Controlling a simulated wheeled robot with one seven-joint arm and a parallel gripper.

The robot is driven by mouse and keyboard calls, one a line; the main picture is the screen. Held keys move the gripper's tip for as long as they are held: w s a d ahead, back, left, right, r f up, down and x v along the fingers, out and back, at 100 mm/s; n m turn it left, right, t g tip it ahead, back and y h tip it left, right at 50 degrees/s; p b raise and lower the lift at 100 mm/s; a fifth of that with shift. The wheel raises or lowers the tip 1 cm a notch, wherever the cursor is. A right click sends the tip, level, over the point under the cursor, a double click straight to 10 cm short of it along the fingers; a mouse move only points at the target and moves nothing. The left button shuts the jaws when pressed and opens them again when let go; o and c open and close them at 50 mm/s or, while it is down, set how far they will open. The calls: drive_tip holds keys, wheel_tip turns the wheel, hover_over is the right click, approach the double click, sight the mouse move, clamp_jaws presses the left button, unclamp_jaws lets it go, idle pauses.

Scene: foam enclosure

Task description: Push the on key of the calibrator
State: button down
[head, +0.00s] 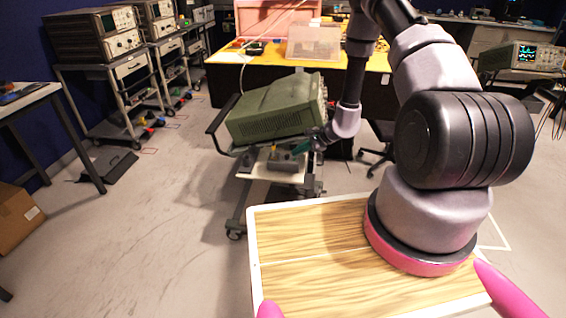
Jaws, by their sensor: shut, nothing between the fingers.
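A green-cased instrument (275,108), which may be the calibrator, sits tilted on a small wheeled cart (262,190) in the middle of the head view. Its front panel (324,97) faces right and is seen only edge-on, so its keys, including the on key, cannot be made out. My arm reaches over from the right and bends down beside the panel. My gripper (312,143) is small in view at the lower right of the instrument, shut and empty. I cannot tell whether it touches the instrument.
A yellow-topped bench (225,57) with a clear box (314,43) stands behind. Carts with instruments (92,35) line the left wall. An oscilloscope (535,55) is at the far right. A table (28,95) and cardboard box (15,218) are at left. The floor at left centre is open.

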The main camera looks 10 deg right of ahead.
drive_tip(key=shift+f, duration=0.1)
drive_tip(key=shift+f, duration=0.35)
drive_tip(key=shift+f, duration=0.2)
idle(0.4)
drive_tip(key=shift+r, duration=0.7)
drive_tip(key=shift+r, duration=0.1)
drive_tip(key=shift+r, duration=2.9)
